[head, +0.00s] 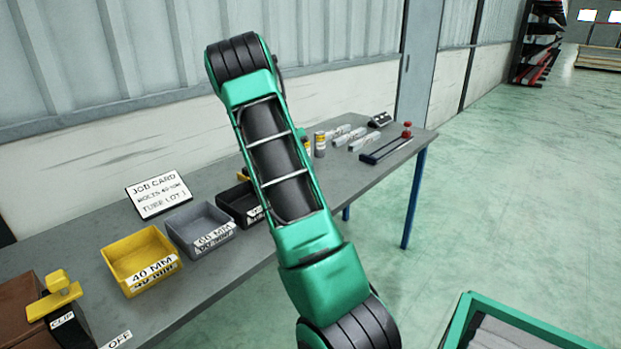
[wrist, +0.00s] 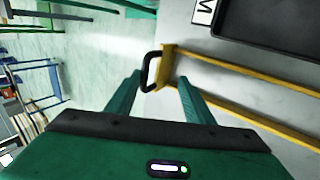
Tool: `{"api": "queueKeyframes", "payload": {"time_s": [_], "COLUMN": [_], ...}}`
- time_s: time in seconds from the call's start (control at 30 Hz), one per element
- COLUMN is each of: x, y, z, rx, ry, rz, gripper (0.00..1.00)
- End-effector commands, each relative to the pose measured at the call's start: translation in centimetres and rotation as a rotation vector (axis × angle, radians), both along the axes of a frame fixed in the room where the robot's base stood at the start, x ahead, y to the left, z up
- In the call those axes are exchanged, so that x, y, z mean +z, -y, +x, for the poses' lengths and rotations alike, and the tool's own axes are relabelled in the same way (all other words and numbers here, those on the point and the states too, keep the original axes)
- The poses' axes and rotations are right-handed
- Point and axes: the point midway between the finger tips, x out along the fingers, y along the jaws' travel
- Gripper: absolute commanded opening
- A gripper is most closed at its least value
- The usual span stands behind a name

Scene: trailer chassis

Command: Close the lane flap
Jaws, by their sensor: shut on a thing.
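In the wrist view, my gripper (wrist: 159,80) has its two green fingers on either side of a black loop handle (wrist: 150,72) and is shut on it. The handle is fixed to the end of a yellow frame (wrist: 215,59), whose two bars run off to the right over a pale grey surface. This yellow frame seems to be the lane flap, but no label on it is readable. How far it stands open cannot be told. In the head view, my arm crosses the middle, and my gripper and the handle are out of sight.
A dark tray (wrist: 265,32) lies beyond the yellow frame. In the head view, a grey bench (head: 215,292) holds a yellow 40 MM bin (head: 133,252), a grey bin (head: 190,222), a black bin and a job card (head: 158,194).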

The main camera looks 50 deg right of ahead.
Motion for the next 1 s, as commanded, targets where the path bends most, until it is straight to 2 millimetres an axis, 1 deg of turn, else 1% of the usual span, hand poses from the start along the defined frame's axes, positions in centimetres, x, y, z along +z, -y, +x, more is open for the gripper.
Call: {"api": "queueKeyframes", "payload": {"time_s": [0.03, 0.07, 0.17, 0.2, 0.23, 0.27, 0.3, 0.33, 0.37, 0.4, 0.63, 0.9, 1.0], "x": [0.0, 0.1, 0.5, 0.7, 0.8, 0.9, 1.1, 1.2, 1.3, 1.4, 1.5, 1.5, 1.8], "y": [-0.3, -0.3, -0.3, -0.3, -0.3, -0.3, -0.3, -0.3, -0.3, -0.3, -0.3, -0.2, -0.1], "z": [0.5, 0.4, -0.2, -0.5, -0.7, -0.9, -1.2, -1.4, -1.5, -1.6, -1.9, -2.0, -1.8], "rx": [0.015, 0.015, 0.013, 0.013, 0.013, 0.012, 0.011, 0.01, 0.01, 0.01, 0.009, 0.007, 0.007], "ry": [0.005, 0.006, 0.011, 0.015, 0.017, 0.019, 0.021, 0.022, 0.024, 0.025, 0.026, 0.027, 0.025], "rz": [0.003, 0.004, 0.005, 0.005, 0.005, 0.006, 0.006, 0.005, 0.005, 0.005, 0.007, 0.007, 0.006], "gripper": [0.33, 0.36, 0.53, 0.6, 0.62, 0.59, 0.48, 0.4, 0.36, 0.34, 0.28, 0.28, 0.28]}}
